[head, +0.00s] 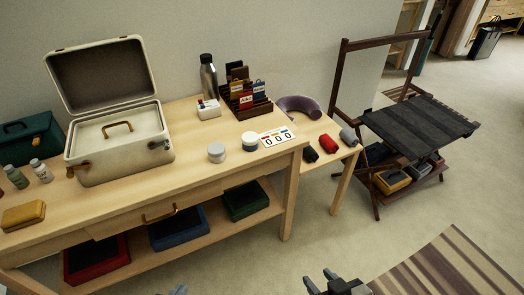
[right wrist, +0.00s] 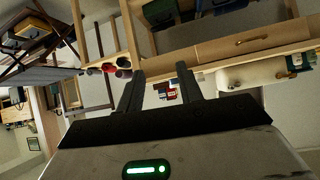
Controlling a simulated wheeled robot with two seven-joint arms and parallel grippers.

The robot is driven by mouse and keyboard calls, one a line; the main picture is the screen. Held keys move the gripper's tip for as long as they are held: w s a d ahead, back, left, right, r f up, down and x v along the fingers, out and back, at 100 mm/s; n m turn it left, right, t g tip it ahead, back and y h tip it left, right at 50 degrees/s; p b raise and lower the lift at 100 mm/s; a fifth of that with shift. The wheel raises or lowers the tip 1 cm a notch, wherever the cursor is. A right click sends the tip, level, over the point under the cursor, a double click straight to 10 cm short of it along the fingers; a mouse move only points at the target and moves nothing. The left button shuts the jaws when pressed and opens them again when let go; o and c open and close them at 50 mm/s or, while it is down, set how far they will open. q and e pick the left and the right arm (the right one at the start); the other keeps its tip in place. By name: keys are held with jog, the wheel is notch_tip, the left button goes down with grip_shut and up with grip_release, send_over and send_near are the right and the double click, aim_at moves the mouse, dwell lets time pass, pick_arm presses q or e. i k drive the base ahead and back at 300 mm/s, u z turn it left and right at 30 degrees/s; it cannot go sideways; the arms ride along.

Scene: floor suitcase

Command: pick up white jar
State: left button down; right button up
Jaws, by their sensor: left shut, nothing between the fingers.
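Two small round jars stand side by side near the table's front right. One jar (head: 217,152) looks pale grey; the other, a white jar (head: 250,140) with a dark band, is beside the number card. I cannot tell for sure which is the task's white jar. My right gripper (head: 335,284) is low at the bottom edge, in front of the table and well apart from the jars. In the right wrist view my right gripper (right wrist: 160,72) has its fingers apart with nothing held. Only a tip of my left gripper (head: 178,290) shows at the bottom edge, shut and empty.
The wooden table (head: 120,222) also carries an open cream case (head: 120,152), a steel bottle (head: 208,76), a card organizer (head: 245,100) and a number card (head: 270,137). Bins sit on its lower shelf. A folding rack (head: 415,122) stands right. Floor before the table is clear.

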aim_at(216, 152)
jog(key=z, duration=1.05)
jog(key=i, duration=0.95)
jog(key=u, duration=1.6)
